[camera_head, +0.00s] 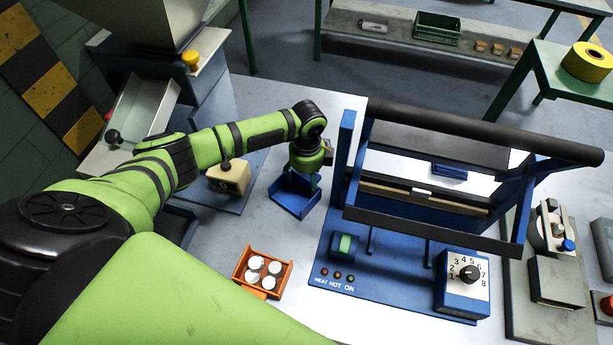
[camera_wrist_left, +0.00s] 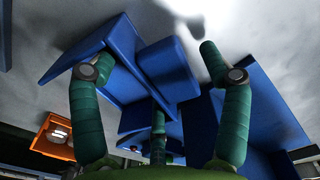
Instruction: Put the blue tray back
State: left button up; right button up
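The blue tray (camera_head: 290,201) is on the light worktop, left of the blue press frame. My left gripper (camera_head: 308,178) is right over it, pointing down, and covers part of its far side. In the left wrist view, a large blue part that looks like the tray (camera_wrist_left: 112,42) lies behind and between the green fingers of the left gripper (camera_wrist_left: 156,54). The fingers are spread, with a visible gap to the right finger. I cannot tell whether any finger touches the tray. The tray's inside is mostly hidden. My right gripper is not in view.
The blue press (camera_head: 390,262) with its tall frame stands close on the right. An orange tray (camera_head: 282,281) with several white round parts lies toward the front. A beige box (camera_head: 229,178) stands left of my gripper. A grey control unit (camera_head: 556,281) is at far right.

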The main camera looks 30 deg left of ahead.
aim_at(307, 176)
pick_arm(q)
jog(key=shift+r, duration=0.25)
notch_tip(307, 176, up, 12)
jog(key=b, duration=0.2)
jog(key=shift+f, duration=0.15)
